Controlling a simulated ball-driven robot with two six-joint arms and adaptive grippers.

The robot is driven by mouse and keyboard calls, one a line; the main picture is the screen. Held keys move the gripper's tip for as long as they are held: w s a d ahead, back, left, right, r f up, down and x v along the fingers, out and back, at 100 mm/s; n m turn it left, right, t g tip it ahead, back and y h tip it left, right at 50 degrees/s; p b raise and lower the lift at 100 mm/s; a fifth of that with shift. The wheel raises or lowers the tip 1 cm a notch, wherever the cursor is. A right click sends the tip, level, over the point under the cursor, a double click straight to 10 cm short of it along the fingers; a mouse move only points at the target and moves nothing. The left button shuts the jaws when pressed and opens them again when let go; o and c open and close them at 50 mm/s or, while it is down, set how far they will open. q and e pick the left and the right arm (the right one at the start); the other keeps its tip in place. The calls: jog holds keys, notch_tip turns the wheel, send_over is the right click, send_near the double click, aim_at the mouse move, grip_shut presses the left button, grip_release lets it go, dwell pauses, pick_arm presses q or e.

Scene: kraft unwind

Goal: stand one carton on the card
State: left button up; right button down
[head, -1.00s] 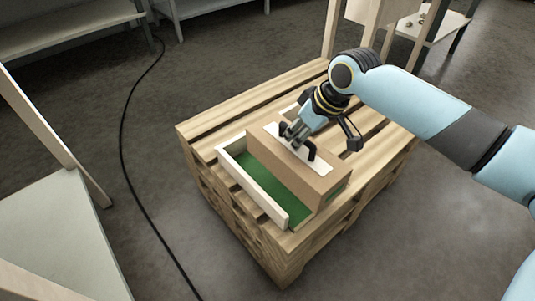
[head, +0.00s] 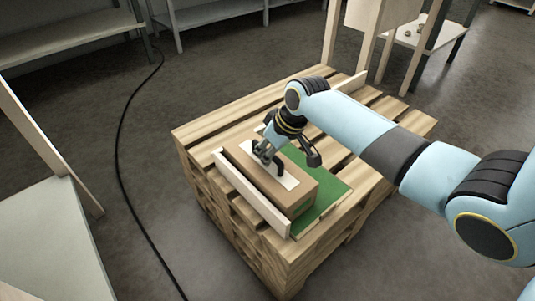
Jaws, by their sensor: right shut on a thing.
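A brown carton (head: 283,187) with a white strip on its top is over the left part of the green card (head: 325,196) on the wooden pallet. The carton looks upright, with its long side close along the pale rail (head: 250,193). I cannot tell whether its base touches the card or whether it touches the rail. Green shows to the right of the carton and behind it; the rest of the card is hidden. My right gripper (head: 267,163) is shut on the top of the carton, at the white strip. My left gripper is not in view.
The slatted pallet (head: 207,137) has bare boards behind and to the left of the card. A black cable (head: 120,150) runs along the floor at the left. Shelves (head: 70,38) stand at the back left, and a wooden stand (head: 375,18) at the back right.

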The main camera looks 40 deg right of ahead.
jog(key=c, duration=1.9)
grip_release()
jog(key=shift+f, duration=0.1)
jog(key=o, duration=0.5)
jog(key=shift+r, duration=0.25)
pick_arm(q)
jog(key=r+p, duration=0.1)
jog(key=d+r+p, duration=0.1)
jog(key=p, duration=0.1)
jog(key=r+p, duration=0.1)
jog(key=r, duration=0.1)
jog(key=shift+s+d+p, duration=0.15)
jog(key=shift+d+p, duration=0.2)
jog(key=shift+p, duration=0.05)
pick_arm(e)
jog(key=v, duration=1.1)
jog(key=shift+s+r, duration=0.2)
jog(key=shift+r, duration=0.15)
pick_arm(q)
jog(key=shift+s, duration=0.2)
